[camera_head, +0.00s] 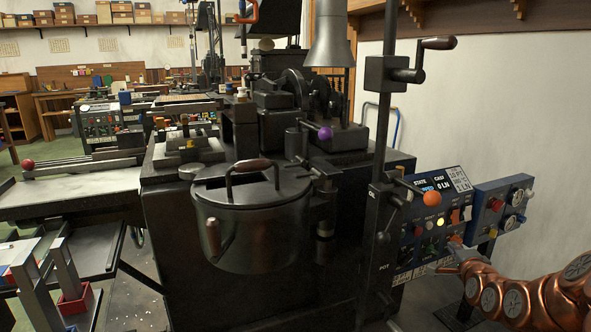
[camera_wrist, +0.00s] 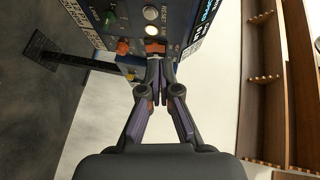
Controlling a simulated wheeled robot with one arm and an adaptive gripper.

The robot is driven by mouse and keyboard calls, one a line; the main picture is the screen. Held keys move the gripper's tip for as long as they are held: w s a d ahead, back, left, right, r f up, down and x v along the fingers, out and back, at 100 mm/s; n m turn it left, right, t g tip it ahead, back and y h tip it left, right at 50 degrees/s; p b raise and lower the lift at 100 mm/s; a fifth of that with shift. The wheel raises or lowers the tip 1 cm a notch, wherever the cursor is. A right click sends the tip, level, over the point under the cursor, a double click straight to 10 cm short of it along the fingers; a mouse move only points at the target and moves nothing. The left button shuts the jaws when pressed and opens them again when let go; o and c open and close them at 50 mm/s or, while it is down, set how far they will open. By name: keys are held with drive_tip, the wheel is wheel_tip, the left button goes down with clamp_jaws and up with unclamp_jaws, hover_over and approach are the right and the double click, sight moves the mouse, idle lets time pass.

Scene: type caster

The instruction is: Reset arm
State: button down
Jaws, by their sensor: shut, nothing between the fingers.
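My gripper (camera_head: 458,250) reaches in from the lower right on my copper-coloured arm, at the lower right part of the caster's control panel (camera_head: 405,262). In the wrist view its two fingers (camera_wrist: 155,68) are shut together and hold nothing. Their tips are at or just in front of an orange-red switch (camera_wrist: 155,46) on the panel; I cannot tell whether they touch it. A lit white button (camera_wrist: 151,29) marked near RESET sits just beyond the switch. The panel's display (camera_head: 436,185) reads STATE CAST and 0 LN.
A blue side box (camera_head: 490,205) with a red button and gauges stands right of the panel. An orange-knobbed lever (camera_head: 431,198) juts out before the panel. A dark lidded pot (camera_head: 250,225) and a tall black post (camera_head: 380,150) stand left. A white wall is at right.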

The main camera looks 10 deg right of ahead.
drive_tip(key=s+a+r+n+g+y+p, duration=0.1)
drive_tip(key=s+a+r+n+g+p, duration=0.25)
drive_tip(key=a, duration=0.45)
drive_tip(key=s+a+r+n+g+y+p, duration=0.25)
drive_tip(key=s+a+n+p, duration=0.2)
drive_tip(key=a, duration=0.25)
drive_tip(key=s+a+r+n+g+y+p, duration=0.1)
drive_tip(key=s+a+r+n+g+p, duration=0.2)
drive_tip(key=a, duration=0.5)
drive_tip(key=s+a+r+n+g+p, duration=0.2)
drive_tip(key=s+a+r+n+p, duration=0.1)
drive_tip(key=s, duration=0.7)
drive_tip(key=s+a+r+n+g+p, duration=0.2)
drive_tip(key=s+r+p, duration=0.4)
drive_tip(key=s, duration=0.5)
drive_tip(key=s+a+r+n+g+p, duration=0.3)
drive_tip(key=s+a+r+g+p, duration=0.1)
drive_tip(key=s, duration=0.7)
wheel_tip(320, 180, up, 2)
drive_tip(key=shift+a+r+n+p, duration=0.15)
drive_tip(key=shift+a+n+p, duration=0.25)
drive_tip(key=shift+a, duration=0.85)
